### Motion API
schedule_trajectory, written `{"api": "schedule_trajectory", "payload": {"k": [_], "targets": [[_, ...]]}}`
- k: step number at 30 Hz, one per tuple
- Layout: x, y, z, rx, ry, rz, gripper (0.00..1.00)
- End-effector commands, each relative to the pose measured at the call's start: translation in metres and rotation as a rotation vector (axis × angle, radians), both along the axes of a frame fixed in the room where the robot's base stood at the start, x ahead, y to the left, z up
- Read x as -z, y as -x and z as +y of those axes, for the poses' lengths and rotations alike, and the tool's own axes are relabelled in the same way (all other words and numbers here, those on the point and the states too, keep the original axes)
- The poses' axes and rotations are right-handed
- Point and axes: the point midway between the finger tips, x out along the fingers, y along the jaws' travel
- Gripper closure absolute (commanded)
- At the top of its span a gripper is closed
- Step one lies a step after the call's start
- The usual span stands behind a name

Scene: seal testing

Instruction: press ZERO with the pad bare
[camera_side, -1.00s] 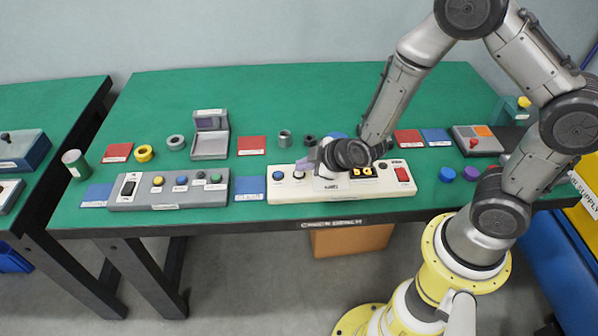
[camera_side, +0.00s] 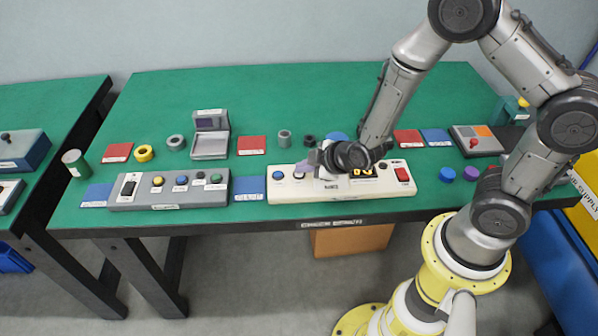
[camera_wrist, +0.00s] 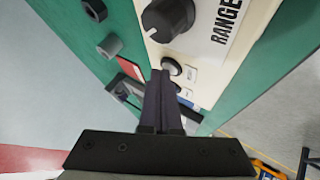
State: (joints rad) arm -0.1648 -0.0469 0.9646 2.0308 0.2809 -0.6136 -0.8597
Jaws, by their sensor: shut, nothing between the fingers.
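The cream instrument (camera_side: 340,190) lies along the front of the green bench, with an orange lit display (camera_side: 362,171) whose reading is partly covered by my wrist. At its left end are a blue button (camera_side: 278,176) and a dark-topped button (camera_side: 299,175); their labels are too small to read. My gripper (camera_side: 306,163) is shut and empty, above the panel near the dark-topped button. In the wrist view its fingertips (camera_wrist: 160,73) point down beside a round button (camera_wrist: 172,66); contact cannot be told. I cannot make out the pad.
A black knob (camera_wrist: 168,18) marked RANGE is close to my fingers. A red switch (camera_side: 402,174) sits at the instrument's right end. A grey button box (camera_side: 170,190) stands to the left.

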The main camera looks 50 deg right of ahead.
Motion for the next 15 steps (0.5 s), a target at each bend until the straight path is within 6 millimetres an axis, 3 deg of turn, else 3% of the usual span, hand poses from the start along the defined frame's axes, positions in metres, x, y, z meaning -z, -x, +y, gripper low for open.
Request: {"api": "schedule_trajectory", "payload": {"k": [15], "targets": [[-0.013,0.0,0.0,0.002,-0.001,0.001,1.0]]}}
